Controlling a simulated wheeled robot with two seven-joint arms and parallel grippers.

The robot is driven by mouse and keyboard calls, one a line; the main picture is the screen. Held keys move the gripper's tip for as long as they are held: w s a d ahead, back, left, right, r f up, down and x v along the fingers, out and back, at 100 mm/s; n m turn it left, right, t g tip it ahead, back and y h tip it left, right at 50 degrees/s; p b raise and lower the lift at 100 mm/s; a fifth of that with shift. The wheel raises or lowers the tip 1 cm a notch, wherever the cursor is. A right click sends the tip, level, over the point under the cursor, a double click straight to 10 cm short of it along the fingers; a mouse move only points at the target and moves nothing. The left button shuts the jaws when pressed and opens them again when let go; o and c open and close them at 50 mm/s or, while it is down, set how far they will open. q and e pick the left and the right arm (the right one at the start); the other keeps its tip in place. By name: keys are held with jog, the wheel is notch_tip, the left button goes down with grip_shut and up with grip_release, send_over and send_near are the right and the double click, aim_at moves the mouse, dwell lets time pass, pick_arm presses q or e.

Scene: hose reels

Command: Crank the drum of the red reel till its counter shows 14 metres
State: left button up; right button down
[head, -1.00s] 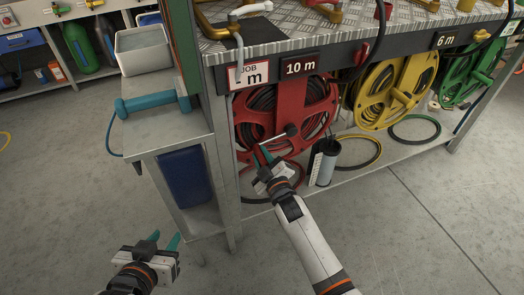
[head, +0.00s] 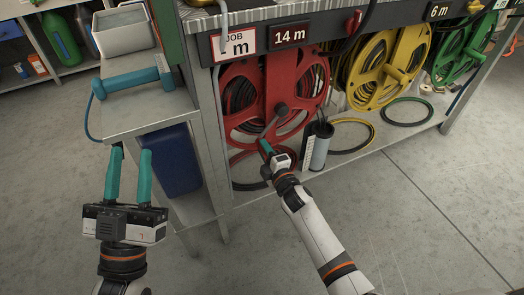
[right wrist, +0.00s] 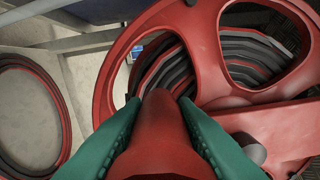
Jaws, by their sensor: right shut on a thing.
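The red reel (head: 270,72) hangs under the bench, with dark hose wound on its drum. Its counter (head: 290,35) reads 14 m. Beside it is a JOB card (head: 234,45) whose number is hidden behind a grey hooked part. My right gripper (head: 264,146) is at the lower front of the red reel. In the right wrist view its green fingers are shut on a red crank handle (right wrist: 165,130), one on each side, with the drum behind. My left gripper (head: 131,153) is open and empty, in front of the side stand.
A side stand (head: 140,108) with a teal cylindrical tool (head: 132,82) and a blue bin (head: 170,160) stands at left. A black-and-white canister (head: 318,147) is close right of my right gripper. Yellow (head: 388,70) and green (head: 463,52) reels hang further right. The floor in front is clear.

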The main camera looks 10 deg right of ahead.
jog(key=shift+d+f, duration=0.1)
jog(key=shift+f, duration=0.2)
jog(key=c, duration=1.2)
grip_release()
jog(key=shift+r, duration=0.15)
jog(key=shift+o, duration=0.2)
jog(key=shift+s, duration=0.1)
